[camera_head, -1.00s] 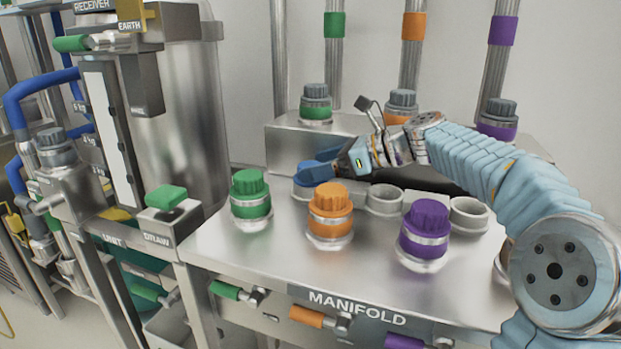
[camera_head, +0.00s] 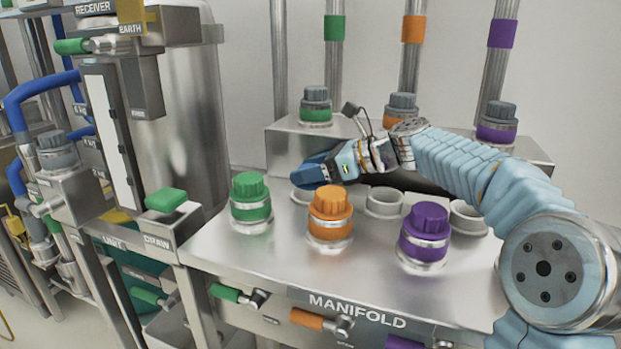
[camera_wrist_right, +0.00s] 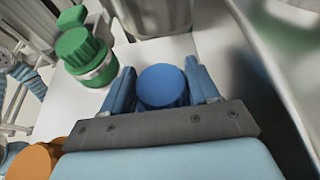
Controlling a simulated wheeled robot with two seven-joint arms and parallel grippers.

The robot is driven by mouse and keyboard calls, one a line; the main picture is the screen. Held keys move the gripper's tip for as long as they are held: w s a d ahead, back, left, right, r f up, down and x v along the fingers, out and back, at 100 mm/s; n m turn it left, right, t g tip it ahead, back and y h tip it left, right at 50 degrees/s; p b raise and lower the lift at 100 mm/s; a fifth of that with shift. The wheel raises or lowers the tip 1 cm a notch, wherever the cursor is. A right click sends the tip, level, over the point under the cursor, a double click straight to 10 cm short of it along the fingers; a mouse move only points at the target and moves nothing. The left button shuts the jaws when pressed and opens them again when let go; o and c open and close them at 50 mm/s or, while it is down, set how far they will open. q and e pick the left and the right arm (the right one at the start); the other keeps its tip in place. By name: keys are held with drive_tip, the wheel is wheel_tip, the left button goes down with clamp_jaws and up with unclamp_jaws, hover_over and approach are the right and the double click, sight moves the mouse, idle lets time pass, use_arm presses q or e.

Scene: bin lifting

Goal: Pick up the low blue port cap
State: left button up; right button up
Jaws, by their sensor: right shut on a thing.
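The low blue port cap (camera_wrist_right: 162,85) shows in the right wrist view between the two blue fingers of my right gripper (camera_wrist_right: 162,88), which is shut on it. In the head view my right gripper (camera_head: 318,170) is over the back left port of the manifold, behind the orange cap. There the blue fingers and the cap merge into one dark blue shape, so the cap's outline is mostly hidden. I cannot tell whether it is clear of the port. My left gripper is not in view.
A green cap (camera_head: 251,198), an orange cap (camera_head: 330,213) and a purple cap (camera_head: 425,232) stand on the manifold (camera_head: 230,262) in front. Open grey collars (camera_head: 384,202) are right of the gripper. A raised step with capped pipes is behind. The receiver tank (camera_head: 185,100) is left.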

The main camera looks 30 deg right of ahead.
drive_tip(key=shift+r, duration=0.4)
wheel_tip(320, 180, up, 3)
drive_tip(key=shift+f+p, duration=0.15)
drive_tip(key=shift+p, duration=0.3)
drive_tip(key=s+a+r, duration=0.2)
drive_tip(key=a+r, duration=1.1)
drive_tip(key=r, duration=0.3)
drive_tip(key=shift+s+a+p, duration=0.25)
drive_tip(key=shift+a+p, duration=0.05)
drive_tip(key=shift+a, duration=0.05)
